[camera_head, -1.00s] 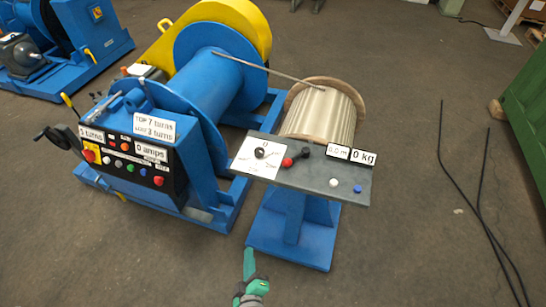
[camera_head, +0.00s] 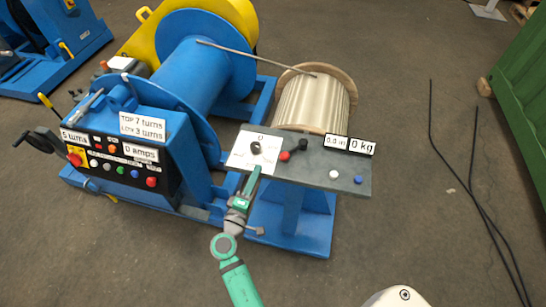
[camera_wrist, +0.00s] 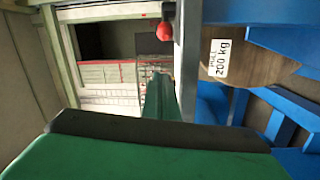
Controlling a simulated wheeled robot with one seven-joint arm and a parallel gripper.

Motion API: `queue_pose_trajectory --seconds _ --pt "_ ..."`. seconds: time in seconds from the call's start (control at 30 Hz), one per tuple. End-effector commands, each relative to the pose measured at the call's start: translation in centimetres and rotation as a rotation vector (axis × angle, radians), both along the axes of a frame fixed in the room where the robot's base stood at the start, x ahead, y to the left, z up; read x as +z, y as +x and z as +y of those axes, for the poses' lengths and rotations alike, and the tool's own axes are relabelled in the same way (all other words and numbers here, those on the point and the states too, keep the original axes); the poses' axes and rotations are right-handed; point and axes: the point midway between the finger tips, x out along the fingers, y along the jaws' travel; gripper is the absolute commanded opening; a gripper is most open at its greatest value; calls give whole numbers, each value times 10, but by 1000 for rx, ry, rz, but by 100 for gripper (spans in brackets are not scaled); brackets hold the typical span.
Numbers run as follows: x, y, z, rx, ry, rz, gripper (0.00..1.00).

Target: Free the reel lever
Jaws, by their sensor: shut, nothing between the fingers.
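On the grey panel (camera_head: 315,178) in front of the cream reel (camera_head: 312,103) is a short black lever with a red ball end (camera_head: 285,155). I take it for the reel lever, but it carries no readable name. A red ball, probably this one, shows at the top of the wrist view (camera_wrist: 164,32). Left of it is a white dial plate with a black knob (camera_head: 256,148). My gripper (camera_head: 255,171) is shut and empty, near the panel's front left edge, below the dial. Whether it touches the panel is unclear. A green finger (camera_wrist: 160,97) shows in the wrist view.
A blue winch drum (camera_head: 190,75) stands behind a control box (camera_head: 125,165) at left. A rod (camera_head: 255,57) spans drum and reel. Black cables (camera_head: 470,190) lie at right; a green container (camera_head: 520,110) is beyond.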

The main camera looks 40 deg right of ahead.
Motion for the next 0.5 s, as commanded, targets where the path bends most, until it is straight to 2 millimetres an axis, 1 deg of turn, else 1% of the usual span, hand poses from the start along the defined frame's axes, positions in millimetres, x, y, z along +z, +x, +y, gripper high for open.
queue_pose_trajectory --seconds 0.13,0.27,0.5 --pt "1 3 -4 -1 -1 -1 0" --pt "2 10 -17 -3 0 -1 0" --pt "5 37 -47 5 0 -2 0"
